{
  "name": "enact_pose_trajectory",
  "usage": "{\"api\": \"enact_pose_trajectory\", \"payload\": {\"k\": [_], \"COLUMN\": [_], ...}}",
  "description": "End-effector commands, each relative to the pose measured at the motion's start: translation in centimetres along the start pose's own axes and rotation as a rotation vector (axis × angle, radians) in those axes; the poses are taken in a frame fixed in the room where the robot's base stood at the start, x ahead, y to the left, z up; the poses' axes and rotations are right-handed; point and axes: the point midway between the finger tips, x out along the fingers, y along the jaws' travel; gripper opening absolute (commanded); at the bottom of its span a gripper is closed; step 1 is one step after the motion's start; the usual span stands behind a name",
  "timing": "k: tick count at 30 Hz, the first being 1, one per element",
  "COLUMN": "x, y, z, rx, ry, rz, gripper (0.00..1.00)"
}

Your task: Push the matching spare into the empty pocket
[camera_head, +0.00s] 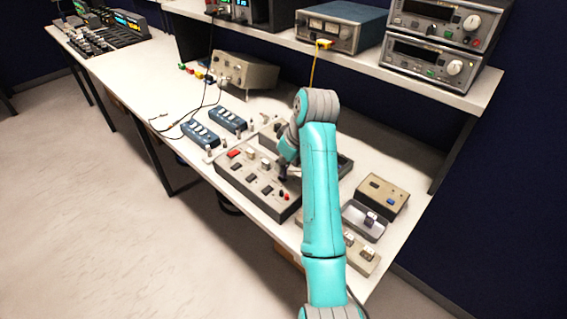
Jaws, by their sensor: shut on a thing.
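A grey panel box (232,180) stands on the bench. Its sloped top carries a red block (233,154), pale blocks (265,164), dark recessed pockets (266,190) and a red knob (286,197). Which pocket is empty is too small to tell. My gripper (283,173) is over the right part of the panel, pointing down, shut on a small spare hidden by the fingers. I cannot tell whether it touches the panel.
A dark open tray (345,172) lies behind the panel, partly behind my arm. Right are a brown box (375,186) and a beige block with pale keys (365,257). Blue strips (227,119) and cables lie left. Instruments (343,25) fill the shelf above.

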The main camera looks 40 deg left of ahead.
Motion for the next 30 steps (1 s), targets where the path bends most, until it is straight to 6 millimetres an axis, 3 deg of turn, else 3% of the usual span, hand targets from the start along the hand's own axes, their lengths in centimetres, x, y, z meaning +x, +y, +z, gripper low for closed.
{"api": "enact_pose_trajectory", "payload": {"k": [30], "x": [2.0], "y": [0.0], "z": [0.9], "rx": [0.0], "ry": [-0.001], "rz": [0.0], "gripper": [0.0]}}
